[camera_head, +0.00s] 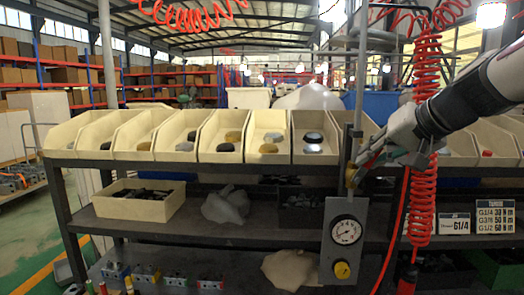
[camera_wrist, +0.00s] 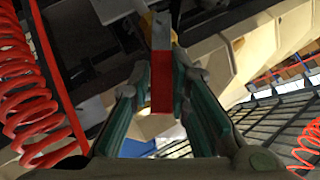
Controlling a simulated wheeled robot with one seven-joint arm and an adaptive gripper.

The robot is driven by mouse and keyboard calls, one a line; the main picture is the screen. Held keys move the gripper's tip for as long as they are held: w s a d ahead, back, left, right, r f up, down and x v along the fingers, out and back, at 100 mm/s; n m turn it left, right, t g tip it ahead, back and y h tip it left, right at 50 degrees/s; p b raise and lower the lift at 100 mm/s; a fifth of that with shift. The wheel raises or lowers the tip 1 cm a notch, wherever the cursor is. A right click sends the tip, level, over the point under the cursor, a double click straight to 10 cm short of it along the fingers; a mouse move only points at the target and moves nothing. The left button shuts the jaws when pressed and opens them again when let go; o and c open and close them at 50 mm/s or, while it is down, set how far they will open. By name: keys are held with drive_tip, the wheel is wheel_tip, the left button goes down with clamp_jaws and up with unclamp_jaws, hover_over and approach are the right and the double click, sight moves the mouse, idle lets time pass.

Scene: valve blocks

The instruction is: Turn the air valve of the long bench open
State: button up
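The air valve (camera_head: 351,173) is a small brass-coloured body on the upright pipe, above a grey gauge panel. In the wrist view its brass part shows at the top (camera_wrist: 149,22), and its lever, grey with a red sleeve (camera_wrist: 161,88), points toward the camera. My gripper (camera_head: 368,155) reaches in from the right, close to the valve. In the wrist view the two green-grey fingers (camera_wrist: 160,82) stand apart on either side of the red sleeve. A gap shows to the left of the sleeve; contact on the right is unclear. The lever is mostly hidden by the gripper in the head view.
Cream bins (camera_head: 222,150) line the bench shelf behind.

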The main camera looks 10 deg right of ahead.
drive_tip(key=shift+o, duration=1.2)
drive_tip(key=shift+r, duration=0.1)
drive_tip(key=v, duration=0.8)
